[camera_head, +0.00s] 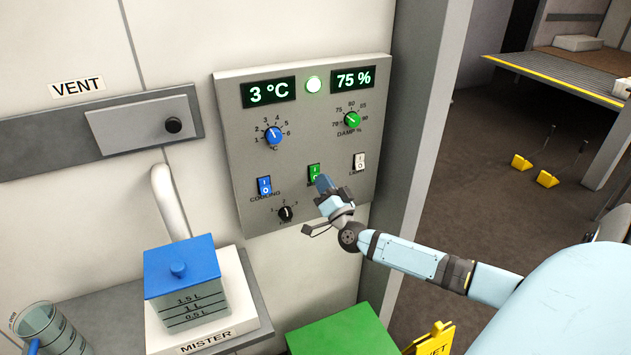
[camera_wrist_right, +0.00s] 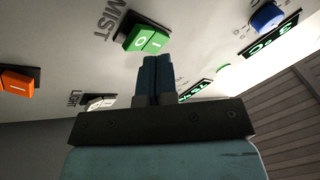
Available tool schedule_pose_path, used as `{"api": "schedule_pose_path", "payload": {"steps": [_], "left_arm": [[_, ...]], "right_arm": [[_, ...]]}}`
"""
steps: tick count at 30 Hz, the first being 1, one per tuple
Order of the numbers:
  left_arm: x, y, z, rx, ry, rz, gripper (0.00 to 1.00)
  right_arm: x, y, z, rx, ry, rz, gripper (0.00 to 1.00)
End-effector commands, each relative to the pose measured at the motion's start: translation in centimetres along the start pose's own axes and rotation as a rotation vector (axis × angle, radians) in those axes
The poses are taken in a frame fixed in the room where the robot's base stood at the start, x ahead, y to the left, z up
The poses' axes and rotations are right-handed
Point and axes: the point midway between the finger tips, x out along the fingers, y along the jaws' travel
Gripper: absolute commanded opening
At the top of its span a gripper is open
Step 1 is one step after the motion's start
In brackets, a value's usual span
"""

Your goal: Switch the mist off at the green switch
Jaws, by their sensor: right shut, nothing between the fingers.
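The green mist switch (camera_head: 314,172) is a rocker marked I and O on the grey control panel (camera_head: 240,130). In the right wrist view the green switch (camera_wrist_right: 145,40) shows beside the word MIST, just beyond my fingertips. My right gripper (camera_head: 325,184) is shut and empty, at the lower right of the switch, covering part of its lower end and label in the head view. In the right wrist view its dark blue fingers (camera_wrist_right: 157,66) are together. I cannot tell whether they touch the switch or which side is pressed. My left gripper is out of view.
Near the switch are a blue cooling switch (camera_head: 264,186), a white light switch (camera_head: 358,162) and a black knob (camera_head: 285,213). An orange switch (camera_wrist_right: 17,82) shows in the wrist view. The mister (camera_head: 186,282) with its blue lid and a green box (camera_head: 343,332) stand below.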

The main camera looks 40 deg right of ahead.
Motion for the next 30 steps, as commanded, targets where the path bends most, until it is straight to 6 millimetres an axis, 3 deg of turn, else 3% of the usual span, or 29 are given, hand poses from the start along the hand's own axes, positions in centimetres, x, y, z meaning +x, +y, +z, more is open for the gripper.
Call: {"api": "schedule_pose_path", "payload": {"steps": [30], "left_arm": [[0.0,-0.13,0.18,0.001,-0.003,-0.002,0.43]], "right_arm": [[-0.02,-0.01,-0.02,0.0,0.0,0.0,0.0]]}}
